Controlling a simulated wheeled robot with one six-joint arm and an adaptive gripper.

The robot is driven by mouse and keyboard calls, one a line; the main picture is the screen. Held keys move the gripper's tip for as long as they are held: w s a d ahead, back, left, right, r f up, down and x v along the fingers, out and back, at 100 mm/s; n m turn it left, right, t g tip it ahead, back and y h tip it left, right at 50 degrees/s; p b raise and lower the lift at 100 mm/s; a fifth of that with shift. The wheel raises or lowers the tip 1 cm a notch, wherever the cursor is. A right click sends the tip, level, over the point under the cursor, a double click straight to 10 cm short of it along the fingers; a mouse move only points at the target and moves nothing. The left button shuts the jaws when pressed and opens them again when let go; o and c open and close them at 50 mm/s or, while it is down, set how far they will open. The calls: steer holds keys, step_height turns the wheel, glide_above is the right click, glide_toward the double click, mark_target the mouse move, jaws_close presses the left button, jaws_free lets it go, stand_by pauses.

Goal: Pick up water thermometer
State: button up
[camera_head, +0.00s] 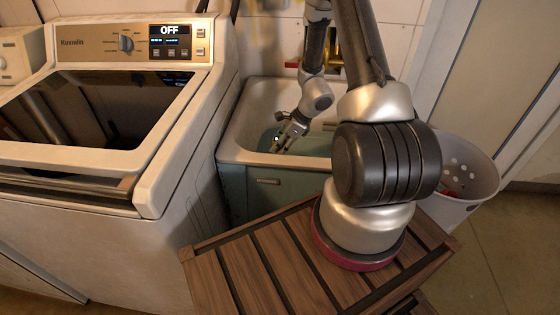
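My gripper (278,147) reaches down into the utility sink (228,152), over the blue-green water (312,146) in its basin. Its fingers are small and dark in this view, and I cannot tell whether they are open or shut. I cannot make out the water thermometer. A small pale spot shows near the fingers, but it is too small to identify. My arm and gripper hide part of the basin.
A top-loading washing machine (165,165) with its display reading OFF stands left of the sink. A perforated white basket (470,180) stands at the right. A slatted wooden stand (235,275) is in front. Brass-coloured fittings (334,55) are on the wall behind the sink.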

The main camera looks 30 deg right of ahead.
jaws_close()
